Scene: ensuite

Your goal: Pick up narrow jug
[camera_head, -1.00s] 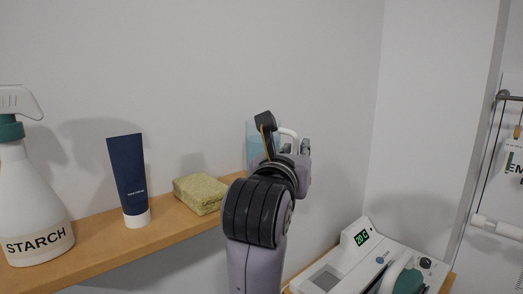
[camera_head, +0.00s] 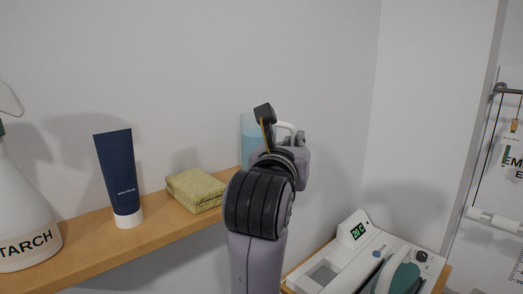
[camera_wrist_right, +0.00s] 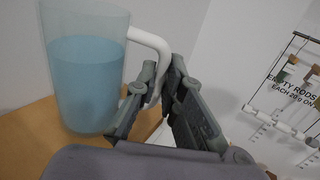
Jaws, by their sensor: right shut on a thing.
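The narrow jug (camera_wrist_right: 85,85) is translucent, holds blue liquid and has a white handle. In the right wrist view it stands upright at the left, over the wooden shelf; I cannot tell whether its base touches the wood. In the head view only a pale blue strip of the jug (camera_head: 249,128) and part of its handle show behind my right arm. My right gripper (camera_wrist_right: 163,82) is shut on the handle, its fingers on either side. In the head view the right gripper (camera_head: 292,138) is partly hidden by my own wrist. My left gripper is not in view.
The wooden shelf (camera_head: 75,244) runs along the wall. On it stand a starch spray bottle (camera_head: 22,205), a dark blue tube (camera_head: 118,170) and a yellow-green sponge or cloth (camera_head: 195,188). A white device with a green display (camera_head: 365,258) sits lower right. A rod rack (camera_head: 497,222) is at far right.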

